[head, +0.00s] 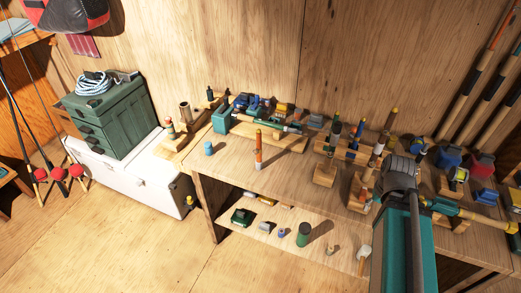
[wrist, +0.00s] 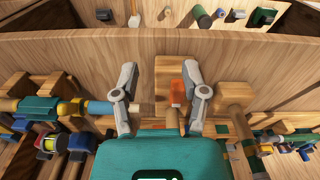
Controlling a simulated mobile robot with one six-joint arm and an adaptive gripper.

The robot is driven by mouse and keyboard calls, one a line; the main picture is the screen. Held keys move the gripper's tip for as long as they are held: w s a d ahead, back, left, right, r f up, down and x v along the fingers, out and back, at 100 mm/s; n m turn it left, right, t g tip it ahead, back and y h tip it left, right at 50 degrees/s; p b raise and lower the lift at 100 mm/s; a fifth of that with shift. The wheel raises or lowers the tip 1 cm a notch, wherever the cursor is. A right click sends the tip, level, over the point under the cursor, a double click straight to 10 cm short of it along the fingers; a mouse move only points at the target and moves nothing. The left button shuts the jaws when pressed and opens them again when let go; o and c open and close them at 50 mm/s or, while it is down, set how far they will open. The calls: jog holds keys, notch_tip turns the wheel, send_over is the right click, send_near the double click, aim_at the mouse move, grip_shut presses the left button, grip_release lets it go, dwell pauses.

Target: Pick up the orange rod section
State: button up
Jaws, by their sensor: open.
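In the wrist view an orange upright piece (wrist: 178,92), likely the orange rod section, stands at a wooden block (wrist: 168,68). My gripper (wrist: 160,78) is open, its two grey fingers spread either side of the block. The orange piece is between the fingers, closer to the right one, and nothing is gripped. In the head view a small orange piece (head: 362,194) shows on the bench beside my arm. Another slim orange-brown upright piece (head: 258,150) stands alone further left. I cannot tell surely which is the rod section. My fingers are not clear in the head view.
The wooden bench (head: 225,160) holds several stands with upright rods, and reels (head: 448,157) at right. A blue cap-like piece (head: 208,148) stands at its left. The lower shelf (head: 265,228) holds a green cylinder (head: 304,234). The front middle of the bench is fairly clear.

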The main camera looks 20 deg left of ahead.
jog(key=shift+o, duration=0.8)
jog(key=shift+a, duration=0.1)
jog(key=shift+w+a+f, duration=0.1)
jog(key=shift+w+a, duration=0.2)
jog(key=shift+a, duration=0.1)
jog(key=w+a+r+m+t+h+b, duration=0.1)
jog(key=w+a+m+t+h, duration=0.2)
jog(key=a, duration=0.7)
jog(key=w+a+t+h+b, duration=0.1)
jog(key=w+a+h+b, duration=0.3)
jog(key=a, duration=0.6)
jog(key=s+a+r+m+t, duration=0.1)
jog(key=a+r+t, duration=0.2)
jog(key=a, duration=1)
jog(key=s+a+r+m+t+y, duration=0.1)
jog(key=a+t, duration=0.4)
jog(key=a, duration=0.9)
notch_tip(320, 180, up, 2)
jog(key=shift+s+a+r, duration=0.1)
jog(key=shift+s+a, duration=0.15)
jog(key=shift+s, duration=0.3)
jog(key=shift+w+d, duration=0.1)
